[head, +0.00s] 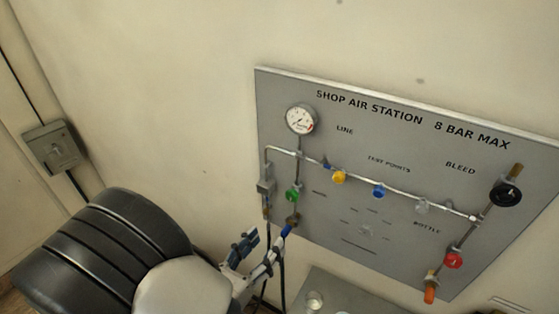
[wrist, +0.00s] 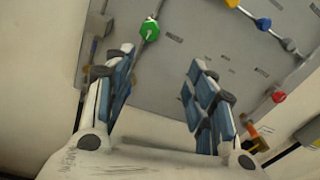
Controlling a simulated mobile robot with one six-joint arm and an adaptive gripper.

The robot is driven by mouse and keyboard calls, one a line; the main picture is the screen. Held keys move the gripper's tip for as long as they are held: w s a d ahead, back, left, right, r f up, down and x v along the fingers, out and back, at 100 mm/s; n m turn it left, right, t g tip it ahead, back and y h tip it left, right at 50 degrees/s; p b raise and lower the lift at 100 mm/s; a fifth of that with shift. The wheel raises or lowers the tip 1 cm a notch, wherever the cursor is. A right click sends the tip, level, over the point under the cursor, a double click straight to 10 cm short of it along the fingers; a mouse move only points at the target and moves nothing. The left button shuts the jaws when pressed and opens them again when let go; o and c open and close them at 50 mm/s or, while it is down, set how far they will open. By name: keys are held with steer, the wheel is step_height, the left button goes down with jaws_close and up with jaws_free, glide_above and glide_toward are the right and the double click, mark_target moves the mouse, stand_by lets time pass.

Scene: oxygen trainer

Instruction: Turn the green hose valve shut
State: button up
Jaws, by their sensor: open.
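The green valve (head: 292,194) sits on a vertical pipe at the left of the grey panel, below the round gauge. In the wrist view the green valve (wrist: 150,30) shows at the top, beyond the left finger and left of the gap between the fingers. My gripper (head: 262,244) is below and to the left of the valve in the head view, apart from it. In the wrist view my gripper (wrist: 160,75) is open, with blue-padded fingers wide apart and nothing between them.
The grey panel (head: 330,225) also carries a gauge (head: 301,119), a yellow knob (head: 339,177), a blue knob (head: 378,191), a red knob (head: 453,260) and a black handwheel (head: 507,193). A grey shelf (head: 335,285) stands below. A wall box (head: 54,147) is at the left.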

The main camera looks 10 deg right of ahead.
mark_target(291, 199)
steer(key=shift+n+t+y, duration=0.4)
steer(key=shift+n+t, duration=0.1)
steer(key=shift+n, duration=0.1)
steer(key=x, duration=1.1)
steer(key=a+x, duration=0.1)
steer(key=x, duration=0.5)
steer(key=shift+w+f, duration=0.1)
steer(key=shift+w, duration=0.35)
steer(key=shift+c, duration=0.2)
steer(key=c, duration=1)
